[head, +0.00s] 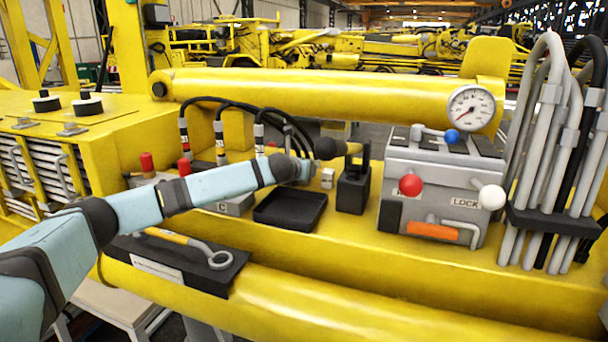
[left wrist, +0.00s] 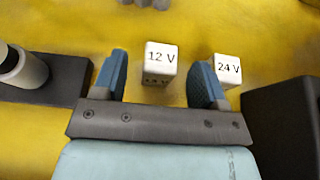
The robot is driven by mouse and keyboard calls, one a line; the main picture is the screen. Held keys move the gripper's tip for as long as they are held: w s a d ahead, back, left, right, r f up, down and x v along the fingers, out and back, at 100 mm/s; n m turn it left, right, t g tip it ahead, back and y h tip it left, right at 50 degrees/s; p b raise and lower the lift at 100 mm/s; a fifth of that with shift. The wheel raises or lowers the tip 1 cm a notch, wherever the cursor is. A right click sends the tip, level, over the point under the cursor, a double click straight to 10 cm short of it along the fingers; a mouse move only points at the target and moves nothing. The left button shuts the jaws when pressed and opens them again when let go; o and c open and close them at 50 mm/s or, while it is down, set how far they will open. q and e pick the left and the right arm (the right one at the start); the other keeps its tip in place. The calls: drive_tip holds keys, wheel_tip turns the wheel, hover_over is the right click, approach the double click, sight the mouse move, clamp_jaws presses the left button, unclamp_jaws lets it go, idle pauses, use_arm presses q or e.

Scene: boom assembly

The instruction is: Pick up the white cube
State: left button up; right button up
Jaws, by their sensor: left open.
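Two white cubes sit on the yellow surface in the left wrist view: one marked 12 V (left wrist: 160,63) and one marked 24 V (left wrist: 228,70). My left gripper (left wrist: 159,70) is open and empty. The 12 V cube shows in the gap between its fingers, near the fingertips, and no contact is visible. The 24 V cube is just outside the right finger, partly hidden by it. In the head view my left gripper (head: 304,171) is over the yellow deck, just left of small white cube shapes (head: 327,178), whose labels are unreadable there. My right gripper is not in view.
A black tray (head: 290,208) lies in front of the gripper, and a black holder (head: 353,190) stands right of the cubes. A grey control box (head: 440,185) is further right. Hoses (head: 218,140) rise behind my left arm. A ring-ended tool (head: 215,257) lies in front.

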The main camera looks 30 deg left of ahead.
use_arm(q)
drive_tip(key=x, duration=0.4)
drive_tip(key=shift+p, duration=0.35)
drive_tip(key=shift+w+f, duration=0.25)
drive_tip(key=shift+w, duration=0.15)
drive_tip(key=shift+a, duration=0.1)
drive_tip(key=shift+s+r, duration=0.1)
drive_tip(key=shift+s, duration=0.05)
drive_tip(key=c, duration=1)
drive_tip(key=shift+r, duration=0.1)
